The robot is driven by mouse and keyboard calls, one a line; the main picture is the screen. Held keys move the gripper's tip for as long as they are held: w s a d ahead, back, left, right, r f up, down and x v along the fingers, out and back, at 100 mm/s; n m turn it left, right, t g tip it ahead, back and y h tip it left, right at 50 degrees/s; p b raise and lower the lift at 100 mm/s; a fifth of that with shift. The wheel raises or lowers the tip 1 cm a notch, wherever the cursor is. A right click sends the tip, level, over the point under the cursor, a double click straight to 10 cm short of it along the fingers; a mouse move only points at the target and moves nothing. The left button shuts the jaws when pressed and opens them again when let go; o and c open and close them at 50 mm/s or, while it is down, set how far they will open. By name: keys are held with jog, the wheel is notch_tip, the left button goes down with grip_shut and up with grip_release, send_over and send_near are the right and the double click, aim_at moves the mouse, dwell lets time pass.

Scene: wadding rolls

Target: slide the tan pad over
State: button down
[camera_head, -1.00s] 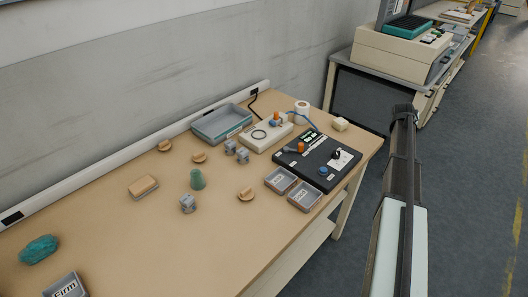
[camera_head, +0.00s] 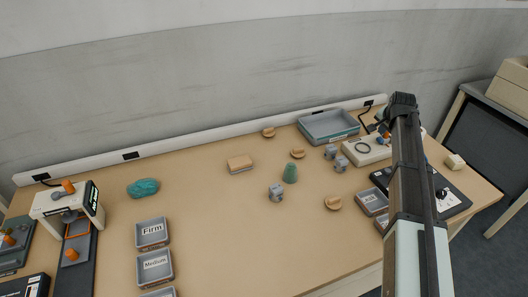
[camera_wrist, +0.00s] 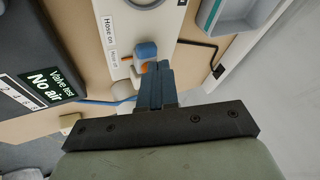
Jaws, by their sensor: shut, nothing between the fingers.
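The tan pad (camera_head: 240,164) is a small flat rectangular block with a grey lower edge. It lies on the tabletop towards the back, left of the green cone-like piece (camera_head: 290,172). It does not show in the wrist view. My gripper shows in the wrist view with its blue-grey fingers (camera_wrist: 157,70) together and empty. They are over the cream hose panel (camera_wrist: 123,62), close to its blue knob (camera_wrist: 145,50). In the head view my gripper is mostly hidden behind my arm, far right of the pad.
Several round tan pieces (camera_head: 333,203) and grey blocks (camera_head: 276,193) lie right of the pad. A teal lump (camera_head: 142,188) lies left. Labelled trays (camera_head: 152,233) stand front left. A grey-blue tray (camera_head: 328,126) stands at the back. Table around the pad is clear.

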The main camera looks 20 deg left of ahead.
jog(key=s+a, duration=0.3)
jog(key=a, duration=0.3)
jog(key=s+a+f+g, duration=0.1)
jog(key=s+a, duration=0.2)
jog(key=a, duration=0.3)
jog(key=s+a+f+g, duration=0.1)
jog(key=s+a, duration=0.1)
jog(key=a, duration=0.3)
jog(key=shift+s+a+f+m, duration=0.25)
jog(key=shift+s+a+m, duration=0.05)
jog(key=shift+s+a, duration=0.1)
jog(key=m+g+h, duration=0.2)
jog(key=g+h, duration=0.1)
send_near(246, 159)
jog(key=d+f, duration=0.1)
jog(key=d, duration=0.1)
jog(key=d+f, duration=0.4)
jog(key=shift+d, duration=0.3)
jog(key=s+a, duration=0.2)
jog(key=a, duration=0.2)
jog(key=s+a, duration=0.2)
jog(key=a, duration=0.3)
jog(key=s+a, duration=0.3)
jog(key=a, duration=0.1)
jog(key=shift+a+f, duration=0.3)
jog(key=shift+a, duration=0.05)
jog(key=w+d, duration=0.8)
jog(key=shift+w+d+f, duration=0.1)
jog(key=shift+d+f, duration=0.1)
jog(key=shift+f, duration=0.6)
